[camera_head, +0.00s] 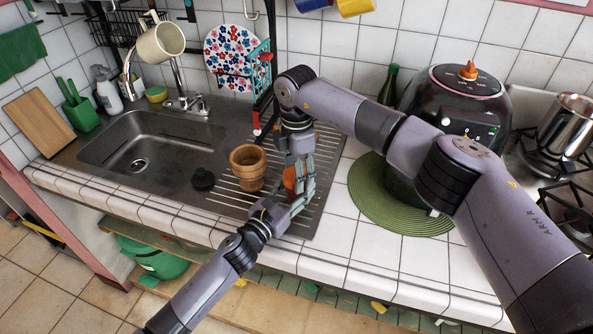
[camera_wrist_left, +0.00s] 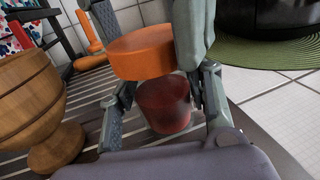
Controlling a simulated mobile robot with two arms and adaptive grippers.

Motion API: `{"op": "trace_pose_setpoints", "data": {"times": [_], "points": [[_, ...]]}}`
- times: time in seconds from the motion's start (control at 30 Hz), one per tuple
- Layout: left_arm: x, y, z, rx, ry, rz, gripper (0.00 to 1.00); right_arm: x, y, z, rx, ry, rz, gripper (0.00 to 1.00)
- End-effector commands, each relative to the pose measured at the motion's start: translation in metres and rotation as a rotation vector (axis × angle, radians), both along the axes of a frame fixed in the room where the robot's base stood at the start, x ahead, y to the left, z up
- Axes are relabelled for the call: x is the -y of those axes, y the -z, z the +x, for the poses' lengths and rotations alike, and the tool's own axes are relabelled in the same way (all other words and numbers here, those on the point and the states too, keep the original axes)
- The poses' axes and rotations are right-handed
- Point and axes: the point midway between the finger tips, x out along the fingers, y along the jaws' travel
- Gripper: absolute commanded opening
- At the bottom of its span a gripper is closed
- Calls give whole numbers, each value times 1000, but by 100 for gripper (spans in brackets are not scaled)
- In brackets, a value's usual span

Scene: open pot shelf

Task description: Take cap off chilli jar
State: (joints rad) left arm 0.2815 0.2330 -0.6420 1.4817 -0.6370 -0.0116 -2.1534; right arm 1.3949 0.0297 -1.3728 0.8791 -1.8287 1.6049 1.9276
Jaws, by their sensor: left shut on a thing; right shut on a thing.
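The chilli jar (camera_wrist_left: 165,106) is a small dark-red, see-through jar low over the ribbed drainboard. My left gripper (camera_head: 297,196) is shut on its body from the front. The orange cap (camera_wrist_left: 140,53) is over the jar's mouth, shifted left of the body in the left wrist view; whether they still touch I cannot tell. My right gripper (camera_head: 300,164) comes from above and is shut on the cap. In the head view the cap (camera_head: 289,178) shows orange beside the fingers, which hide most of the jar.
The sink (camera_head: 130,142) is further left. A green round mat (camera_head: 372,205) under a dark cooker (camera_head: 457,102) lies right. The front counter tiles are clear.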

Motion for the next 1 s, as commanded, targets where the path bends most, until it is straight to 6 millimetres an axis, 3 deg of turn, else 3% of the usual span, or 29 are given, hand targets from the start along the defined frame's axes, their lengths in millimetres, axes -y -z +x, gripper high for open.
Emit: {"op": "trace_pose_setpoints", "data": {"times": [0.4,0.57,1.0], "points": [[0,0,0,0,0,0,0,0,0,0,1,0,0,20],[0,0,0,0,0,0,0,0,0,0,1,-57,0,20],[0,0,0,0,1,0,0,0,-1,1,2,-876,0,20]]}}
